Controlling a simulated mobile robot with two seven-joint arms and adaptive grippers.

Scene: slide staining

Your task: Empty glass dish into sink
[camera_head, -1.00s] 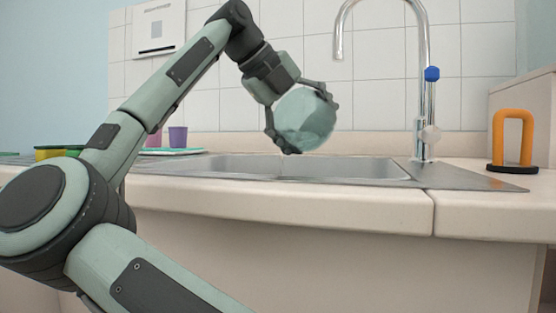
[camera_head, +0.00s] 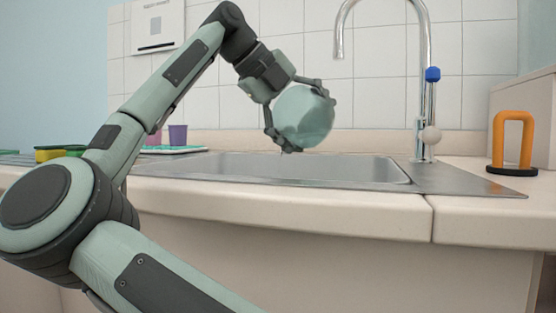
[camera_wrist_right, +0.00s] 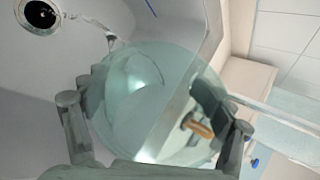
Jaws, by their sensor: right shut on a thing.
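My right gripper (camera_head: 300,115) is shut on the round clear glass dish (camera_head: 304,117). It holds the dish tilted steeply on its side, in the air above the steel sink (camera_head: 375,170). In the right wrist view the dish (camera_wrist_right: 150,95) lies between the fingers of the right gripper (camera_wrist_right: 155,112), with the sink basin (camera_wrist_right: 60,70) and its dark drain (camera_wrist_right: 40,14) beyond. A small clear streak near the dish's rim looks like liquid. How much liquid is in the dish I cannot tell. My left gripper is not in view.
A chrome tap (camera_head: 424,90) with a blue knob stands behind the sink's right end. An orange looped object (camera_head: 513,140) on a black base stands on the counter at right. Purple cups (camera_head: 178,135) and a yellow-green sponge (camera_head: 60,153) are at left. The counter front (camera_head: 300,208) is clear.

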